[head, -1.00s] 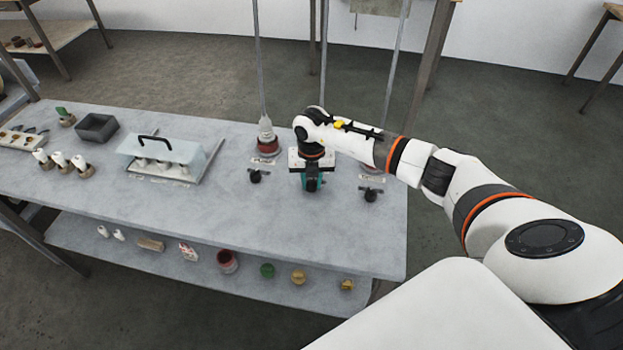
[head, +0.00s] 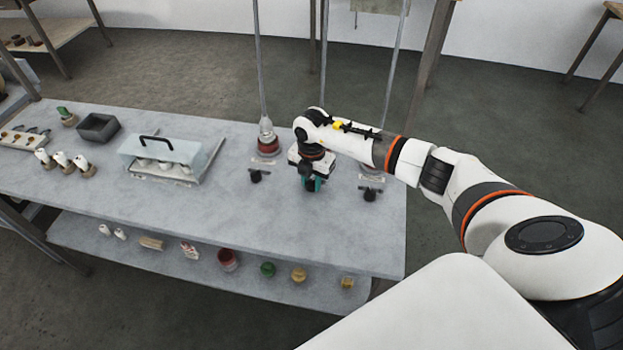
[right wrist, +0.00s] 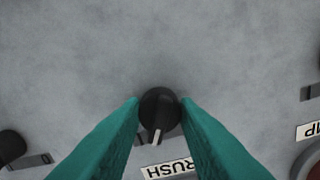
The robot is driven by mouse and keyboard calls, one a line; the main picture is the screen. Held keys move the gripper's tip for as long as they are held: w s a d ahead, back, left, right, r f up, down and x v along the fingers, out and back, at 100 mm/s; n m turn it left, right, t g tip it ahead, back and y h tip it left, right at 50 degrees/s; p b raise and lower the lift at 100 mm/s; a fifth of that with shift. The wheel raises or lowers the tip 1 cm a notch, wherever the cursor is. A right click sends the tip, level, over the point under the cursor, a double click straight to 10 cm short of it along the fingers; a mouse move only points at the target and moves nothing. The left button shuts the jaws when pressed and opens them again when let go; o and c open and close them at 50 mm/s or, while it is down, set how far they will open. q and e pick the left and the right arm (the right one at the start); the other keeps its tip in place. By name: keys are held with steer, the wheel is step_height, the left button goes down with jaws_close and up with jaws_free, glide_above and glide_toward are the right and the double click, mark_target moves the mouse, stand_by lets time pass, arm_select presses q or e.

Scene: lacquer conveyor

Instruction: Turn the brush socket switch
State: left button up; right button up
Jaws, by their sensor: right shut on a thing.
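The brush socket switch is a black round knob (right wrist: 160,110) with a white pointer line, seen in the right wrist view above a label (right wrist: 170,170) that reads "RUSH" in part. My right gripper (right wrist: 159,106) has its two teal fingers on either side of the knob and is shut on it. The pointer line points down and slightly left in that view. In the head view my right gripper (head: 312,184) points down at the table between two other black knobs, and it hides the brush switch. My left gripper is not in view.
Another black knob (head: 256,176) stands to the left and one (head: 370,194) to the right on the grey table (head: 200,215). A red-based socket (head: 267,146) is behind. A clear-lidded box (head: 160,150) stands farther left. The front of the tabletop is clear.

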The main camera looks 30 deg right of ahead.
mark_target(312, 181)
steer(key=shift+w+r, duration=0.1)
steer(key=o, duration=1)
steer(key=shift+r+b, duration=1.45)
steer(key=shift+r, duration=4.5)
